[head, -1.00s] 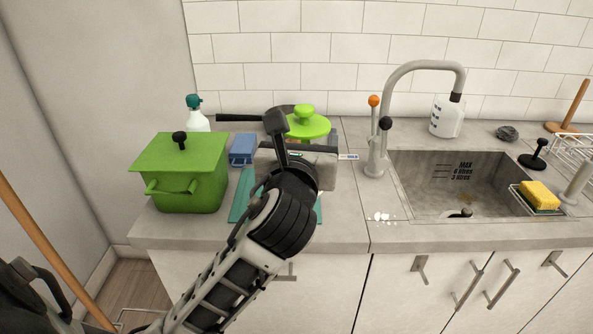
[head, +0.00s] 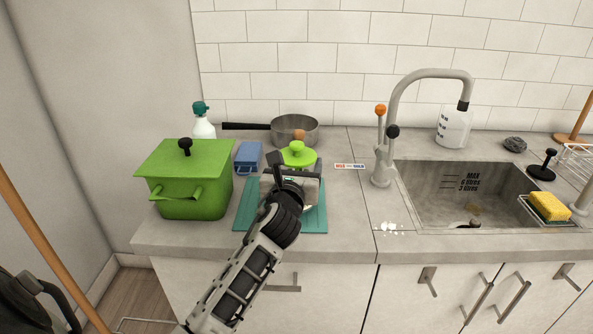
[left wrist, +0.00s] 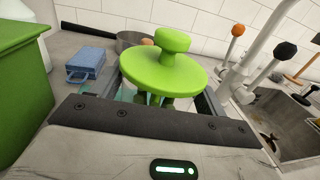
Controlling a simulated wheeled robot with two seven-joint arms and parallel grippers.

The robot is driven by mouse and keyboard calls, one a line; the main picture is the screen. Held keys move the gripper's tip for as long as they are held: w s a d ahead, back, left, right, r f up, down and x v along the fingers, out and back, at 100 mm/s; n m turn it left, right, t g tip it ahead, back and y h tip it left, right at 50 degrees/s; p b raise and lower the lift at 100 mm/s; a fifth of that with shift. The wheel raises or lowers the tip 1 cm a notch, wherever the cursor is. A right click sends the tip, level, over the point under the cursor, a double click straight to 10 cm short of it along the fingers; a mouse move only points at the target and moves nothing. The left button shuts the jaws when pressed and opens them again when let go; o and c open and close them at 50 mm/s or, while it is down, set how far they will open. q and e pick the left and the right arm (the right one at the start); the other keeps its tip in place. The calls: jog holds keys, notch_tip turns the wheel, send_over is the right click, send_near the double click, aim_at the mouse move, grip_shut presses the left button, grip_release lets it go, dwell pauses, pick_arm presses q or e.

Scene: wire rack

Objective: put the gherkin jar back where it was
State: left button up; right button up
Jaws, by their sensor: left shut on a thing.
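The gherkin jar has a round bright-green lid with a knob (head: 297,154). In the left wrist view the lid (left wrist: 163,72) is in the middle, with green shapes below it and the jar's body mostly hidden. My left gripper (head: 291,180) is shut on the jar, over the teal mat (head: 312,220). The gripper and arm hide the jar's base, so I cannot tell whether it touches the mat. My right gripper is not in view.
A green pot (head: 190,190) and a blue box (head: 248,156) stand to the left. A steel pan (head: 297,131) is behind the jar, and a spray bottle (head: 203,128) is at the back. The tap (head: 383,165) and sink (head: 455,200) are to the right. Counter between mat and sink is mostly clear.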

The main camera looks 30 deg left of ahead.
pick_arm(q)
jog(key=shift+f, duration=0.25)
jog(key=shift+f, duration=0.1)
jog(key=shift+f, duration=0.15)
jog(key=o, duration=2.1)
jog(key=shift+c, duration=0.2)
jog(key=v, duration=1.2)
jog(key=shift+b, duration=0.4)
